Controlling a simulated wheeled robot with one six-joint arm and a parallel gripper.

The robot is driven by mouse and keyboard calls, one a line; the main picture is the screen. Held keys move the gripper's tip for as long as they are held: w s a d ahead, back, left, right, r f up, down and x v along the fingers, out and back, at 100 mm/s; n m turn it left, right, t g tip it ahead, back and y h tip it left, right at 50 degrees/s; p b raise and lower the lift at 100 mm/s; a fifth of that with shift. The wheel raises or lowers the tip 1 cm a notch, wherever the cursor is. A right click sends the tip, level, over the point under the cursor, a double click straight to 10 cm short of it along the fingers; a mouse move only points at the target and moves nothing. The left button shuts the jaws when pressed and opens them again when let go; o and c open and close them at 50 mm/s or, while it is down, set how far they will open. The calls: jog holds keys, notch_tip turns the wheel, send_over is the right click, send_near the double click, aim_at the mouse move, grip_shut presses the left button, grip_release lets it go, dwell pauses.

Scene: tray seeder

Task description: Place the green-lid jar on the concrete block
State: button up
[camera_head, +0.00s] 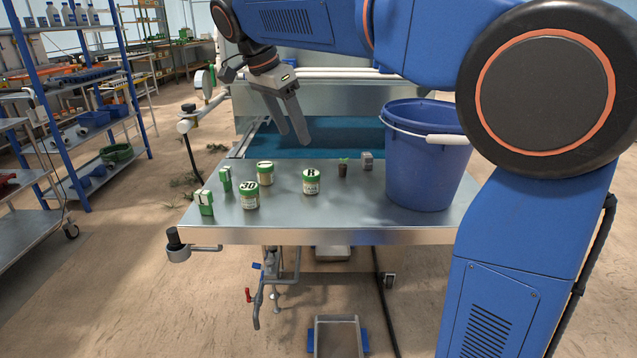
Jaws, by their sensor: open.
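Three jars with green lids stand upright on the metal table (330,220). One is marked "30" (249,196), one is behind it (265,173), and one bears a letter like "R" (311,183). A small grey block (366,161), which looks like the concrete block, sits at the back of the table, left of the bucket. Its top looks bare. My gripper (294,138) is open and empty, fingers pointing down, above the back of the table and apart from the jars and the block.
A large blue bucket (428,165) fills the table's right side. A small dark seedling pot (343,170) stands just left of the block. Two green-and-white items (225,179) (205,204) are at the left edge. The table's front middle is clear.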

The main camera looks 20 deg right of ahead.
aim_at(309, 173)
jog(key=shift+m, duration=0.5)
jog(key=x, duration=0.7)
jog(key=w+x, duration=0.1)
jog(key=x, duration=0.2)
jog(key=shift+f, duration=0.35)
jog(key=shift+x, duration=3.05)
jog(key=shift+s+a, duration=0.1)
jog(key=shift+a, duration=0.05)
jog(key=shift+c, duration=0.3)
jog(key=c, duration=1.2)
jog(key=shift+r, duration=0.1)
